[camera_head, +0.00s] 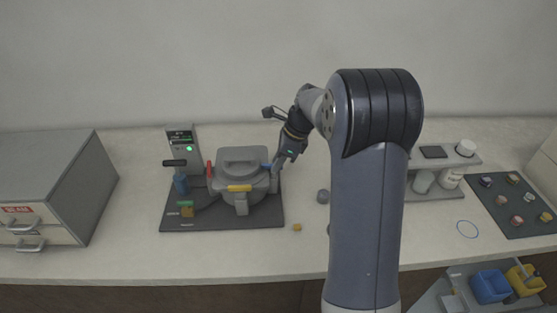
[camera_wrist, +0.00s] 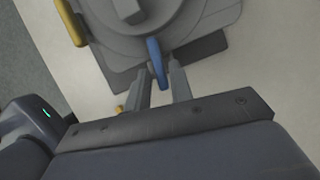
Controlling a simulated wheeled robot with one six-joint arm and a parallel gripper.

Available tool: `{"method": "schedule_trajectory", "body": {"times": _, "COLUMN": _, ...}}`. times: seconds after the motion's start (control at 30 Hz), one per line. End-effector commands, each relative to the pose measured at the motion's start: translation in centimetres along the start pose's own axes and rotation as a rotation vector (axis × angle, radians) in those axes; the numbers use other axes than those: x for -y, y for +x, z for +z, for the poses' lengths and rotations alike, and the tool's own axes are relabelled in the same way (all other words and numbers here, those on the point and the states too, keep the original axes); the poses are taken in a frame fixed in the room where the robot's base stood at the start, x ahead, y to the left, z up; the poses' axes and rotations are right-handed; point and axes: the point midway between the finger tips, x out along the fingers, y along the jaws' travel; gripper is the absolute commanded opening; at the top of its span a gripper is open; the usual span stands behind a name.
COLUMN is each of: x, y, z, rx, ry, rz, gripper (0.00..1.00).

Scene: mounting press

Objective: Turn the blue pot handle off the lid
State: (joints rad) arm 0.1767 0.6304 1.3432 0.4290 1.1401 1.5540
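The grey pot (camera_head: 240,180) stands on a dark base plate with its grey lid (camera_head: 242,157) on top. The blue handle (camera_head: 266,166) is on the pot's right side and lies against the lid's edge. In the wrist view the blue handle (camera_wrist: 157,62) points down between the two fingers of my gripper (camera_wrist: 160,78). The fingers are apart, with a gap on each side of the handle. In the head view my gripper (camera_head: 277,162) is at the pot's right side, and its fingertips are hard to make out.
A post with a green light (camera_head: 182,146) stands behind left. A grey drawer cabinet (camera_head: 50,185) is at far left. Small pieces lie on the counter to the right.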

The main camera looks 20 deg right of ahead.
Motion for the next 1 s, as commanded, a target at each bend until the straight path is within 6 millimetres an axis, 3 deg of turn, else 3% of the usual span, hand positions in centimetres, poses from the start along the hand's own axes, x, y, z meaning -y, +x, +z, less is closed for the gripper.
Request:
{"method": "schedule_trajectory", "body": {"times": 0.27, "x": 0.01, "y": -0.04, "z": 0.0, "rx": 0.0, "ry": 0.0, "rz": 0.0, "gripper": 0.0}}
{"method": "schedule_trajectory", "body": {"times": 0.67, "x": 0.09, "y": -0.18, "z": 0.05, "rx": 0.0, "ry": -0.027, "rz": 0.011, "gripper": 0.0}}
{"method": "schedule_trajectory", "body": {"times": 1.0, "x": 0.48, "y": -0.39, "z": 0.21, "rx": 0.0, "ry": -0.216, "rz": 0.091, "gripper": 0.0}}
